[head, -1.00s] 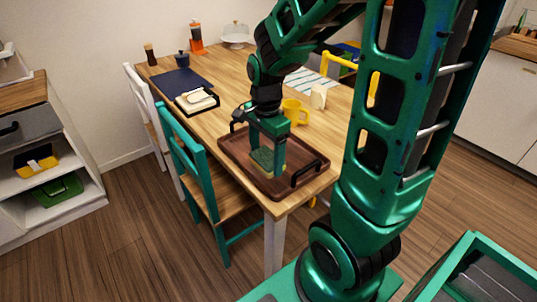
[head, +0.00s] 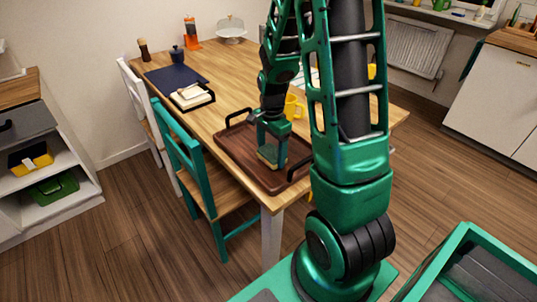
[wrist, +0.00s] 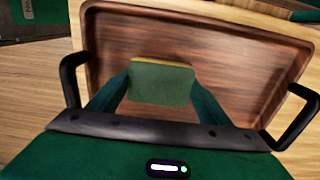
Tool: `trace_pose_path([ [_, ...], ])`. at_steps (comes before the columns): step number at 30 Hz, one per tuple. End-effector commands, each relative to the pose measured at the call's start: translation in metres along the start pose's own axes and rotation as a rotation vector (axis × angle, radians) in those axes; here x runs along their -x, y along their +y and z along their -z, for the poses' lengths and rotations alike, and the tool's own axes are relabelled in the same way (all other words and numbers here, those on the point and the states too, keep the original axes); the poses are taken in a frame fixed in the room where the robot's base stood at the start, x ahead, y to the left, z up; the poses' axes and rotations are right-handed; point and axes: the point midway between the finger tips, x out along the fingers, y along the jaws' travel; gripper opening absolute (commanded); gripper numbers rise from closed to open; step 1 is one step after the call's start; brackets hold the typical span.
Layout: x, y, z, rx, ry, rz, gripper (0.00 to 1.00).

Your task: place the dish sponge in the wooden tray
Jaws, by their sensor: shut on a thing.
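The dish sponge (head: 266,157) is a small block, green with a yellow layer. My gripper (head: 272,158) is shut on it, over the wooden tray. In the wrist view, the sponge (wrist: 161,84) sits between the two green fingers, with its yellow edge on the far side. The dark brown wooden tray (head: 237,146) has black handles and lies at the table's near corner. Its floor also shows around the sponge in the wrist view (wrist: 235,55). I cannot tell whether the sponge touches the tray floor.
The wooden table (head: 222,97) carries a yellow mug (head: 291,106) just behind the tray. A teal chair (head: 197,170) stands against the table's left side.

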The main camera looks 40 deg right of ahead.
Motion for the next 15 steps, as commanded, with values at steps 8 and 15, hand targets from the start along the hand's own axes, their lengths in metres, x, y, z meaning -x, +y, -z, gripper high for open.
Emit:
trace_pose_path([
  [8,-0.0084,-0.0002,0.0,0.0,0.0,0.001,0.31],
  [15,-0.0107,-0.0002,-0.0003,0.0,0.0,0.001,0.79],
])
